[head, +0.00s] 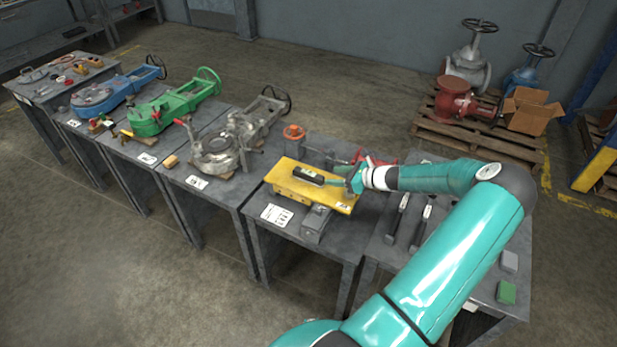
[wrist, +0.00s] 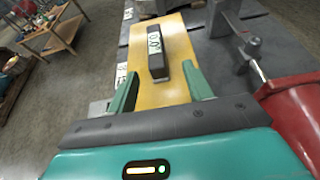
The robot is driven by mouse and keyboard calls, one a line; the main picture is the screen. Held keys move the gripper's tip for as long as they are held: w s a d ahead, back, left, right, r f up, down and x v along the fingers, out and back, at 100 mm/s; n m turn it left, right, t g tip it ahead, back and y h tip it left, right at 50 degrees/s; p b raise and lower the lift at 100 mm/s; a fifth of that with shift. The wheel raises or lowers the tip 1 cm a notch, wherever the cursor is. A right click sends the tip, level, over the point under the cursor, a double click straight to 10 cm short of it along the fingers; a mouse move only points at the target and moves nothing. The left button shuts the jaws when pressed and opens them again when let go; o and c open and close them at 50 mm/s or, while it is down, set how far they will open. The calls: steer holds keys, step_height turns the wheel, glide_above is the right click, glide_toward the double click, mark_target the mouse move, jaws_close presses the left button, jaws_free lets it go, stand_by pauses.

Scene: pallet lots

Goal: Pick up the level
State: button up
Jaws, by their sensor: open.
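The level, a small dark block with a pale digital display, lies on a yellow plate. It shows in the head view (head: 306,174) and in the wrist view (wrist: 157,65). The yellow plate (head: 283,185) rests on a grey workbench, with a bare part of it in the wrist view (wrist: 182,48). My gripper (head: 335,181) is open and comes in from the right, low over the plate. In the wrist view my gripper (wrist: 160,76) has its two teal fingers on either side of the level's near end, apart from it.
A red valve body (wrist: 297,105) stands close to the right of my gripper. An orange handwheel (head: 293,132) is behind the plate, and a grey block (head: 316,224) sits at its front. Green (head: 180,103) and blue valves (head: 113,90) stand on benches to the left.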

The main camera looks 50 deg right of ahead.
mark_target(318, 176)
steer(key=x, duration=0.4)
steer(key=shift+a+x, duration=0.15)
steer(key=shift+x, duration=1.3)
steer(key=shift+a+x, duration=0.15)
steer(key=shift+x, duration=1.3)
steer(key=shift+s, duration=0.15)
steer(key=shift+c, duration=0.4)
jaws_close()
